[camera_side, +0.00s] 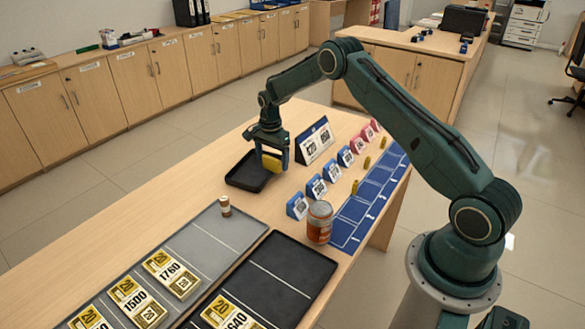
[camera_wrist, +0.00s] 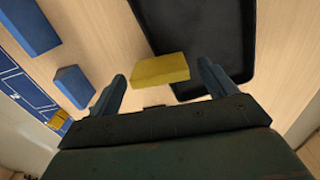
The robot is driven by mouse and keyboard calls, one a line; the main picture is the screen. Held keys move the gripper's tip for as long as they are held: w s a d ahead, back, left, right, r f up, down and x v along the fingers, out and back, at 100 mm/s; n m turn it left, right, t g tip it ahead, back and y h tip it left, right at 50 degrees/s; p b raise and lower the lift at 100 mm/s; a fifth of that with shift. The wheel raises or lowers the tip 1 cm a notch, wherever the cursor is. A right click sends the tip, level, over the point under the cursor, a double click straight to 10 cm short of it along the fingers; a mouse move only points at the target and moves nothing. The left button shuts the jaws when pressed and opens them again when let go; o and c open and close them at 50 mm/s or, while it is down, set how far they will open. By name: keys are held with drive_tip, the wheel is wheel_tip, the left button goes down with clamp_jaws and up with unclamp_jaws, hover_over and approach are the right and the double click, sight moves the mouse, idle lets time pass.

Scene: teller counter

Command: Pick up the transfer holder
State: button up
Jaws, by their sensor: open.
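My gripper (camera_side: 271,153) is open and points down at the small black tray (camera_side: 236,178) on the wooden counter. A yellow block (camera_side: 272,163) is at its fingertips. In the wrist view the yellow block (camera_wrist: 160,70) lies between the two spread fingers of my gripper (camera_wrist: 160,78), across the edge of the black tray (camera_wrist: 215,25). I cannot tell if the block touches the tray or a finger. No thing is legibly marked as the transfer holder. Blue card stands (camera_side: 317,188) and pink ones (camera_side: 368,134) stand in a row to the right.
A white sign board (camera_side: 314,143) stands close to the right of my gripper. Bare counter lies left of the small tray.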

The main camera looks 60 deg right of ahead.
drive_tip(key=shift+f, duration=0.1)
idle(0.4)
drive_tip(key=c, duration=1.2)
drive_tip(key=shift+o, duration=0.2)
wheel_tip(320, 180, up, 20)
idle(0.3)
